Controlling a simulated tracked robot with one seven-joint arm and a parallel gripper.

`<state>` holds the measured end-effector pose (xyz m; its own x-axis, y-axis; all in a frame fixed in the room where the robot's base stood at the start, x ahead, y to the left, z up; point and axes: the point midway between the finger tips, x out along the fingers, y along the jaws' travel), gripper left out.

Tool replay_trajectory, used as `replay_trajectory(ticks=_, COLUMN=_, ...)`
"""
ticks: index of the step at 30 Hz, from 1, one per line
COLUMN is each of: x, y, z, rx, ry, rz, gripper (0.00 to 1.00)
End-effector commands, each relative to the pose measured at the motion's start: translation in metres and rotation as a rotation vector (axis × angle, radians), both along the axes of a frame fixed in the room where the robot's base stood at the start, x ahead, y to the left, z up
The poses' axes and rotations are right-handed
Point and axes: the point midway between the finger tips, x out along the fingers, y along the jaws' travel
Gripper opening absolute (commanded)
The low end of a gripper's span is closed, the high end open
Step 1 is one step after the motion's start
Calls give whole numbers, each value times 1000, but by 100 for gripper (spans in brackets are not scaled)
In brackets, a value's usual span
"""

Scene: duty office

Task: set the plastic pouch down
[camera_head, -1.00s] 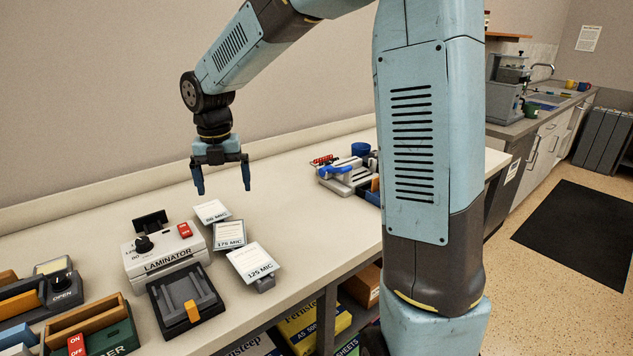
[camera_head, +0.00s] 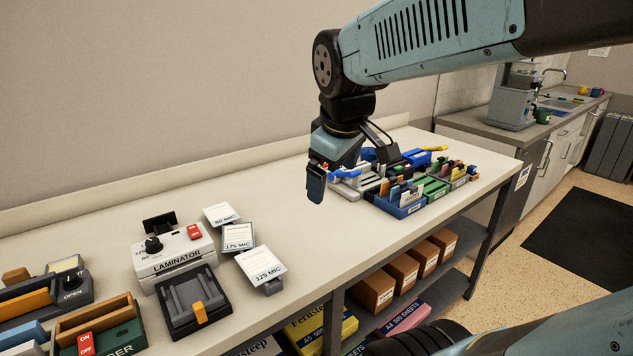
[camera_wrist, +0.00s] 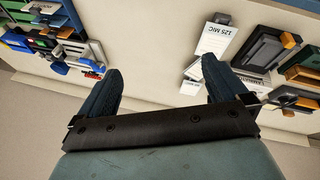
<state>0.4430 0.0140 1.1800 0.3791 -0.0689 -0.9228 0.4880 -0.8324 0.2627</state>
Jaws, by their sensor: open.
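My gripper (camera_head: 317,182) is open over the bench, left of the coloured trays; it also shows in the wrist view (camera_wrist: 161,66), with nothing between its fingers. I cannot make out a separate clear plastic pouch. Three white labelled cards or packs stand right of the laminator (camera_head: 175,256): 80 MIC (camera_head: 221,213), 175 MIC (camera_head: 239,237) and 125 MIC (camera_head: 261,265). The 125 MIC one also shows in the wrist view (camera_wrist: 215,40). A black tray-like device (camera_head: 180,312) with an orange tab sits in front of the laminator.
A grey device with a blue handle (camera_head: 345,177) and trays of coloured items (camera_head: 410,211) stand beyond my gripper. A green holder (camera_head: 127,338) and other devices fill the bench's left end. The bench middle (camera_head: 310,240) is clear.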

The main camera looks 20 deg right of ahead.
Motion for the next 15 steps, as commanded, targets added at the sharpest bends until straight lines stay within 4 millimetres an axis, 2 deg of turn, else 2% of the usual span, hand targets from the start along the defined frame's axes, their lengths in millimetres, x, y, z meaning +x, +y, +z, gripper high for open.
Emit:
replay_trajectory(ticks=1, x=-12, y=-6, z=1, rx=50, ry=-29, rz=-89, gripper=100)
replay_trajectory(ticks=6, x=-39, y=-21, z=-2, rx=215, ry=-94, rz=-358, gripper=100)
replay_trajectory(ticks=9, x=-48, y=-26, z=-3, rx=276, ry=-112, rz=-448, gripper=100)
replay_trajectory(ticks=11, x=-51, y=-15, z=-4, rx=296, ry=-117, rz=-478, gripper=100)
replay_trajectory(ticks=15, x=-52, y=-13, z=-5, rx=311, ry=-119, rz=-502, gripper=100)
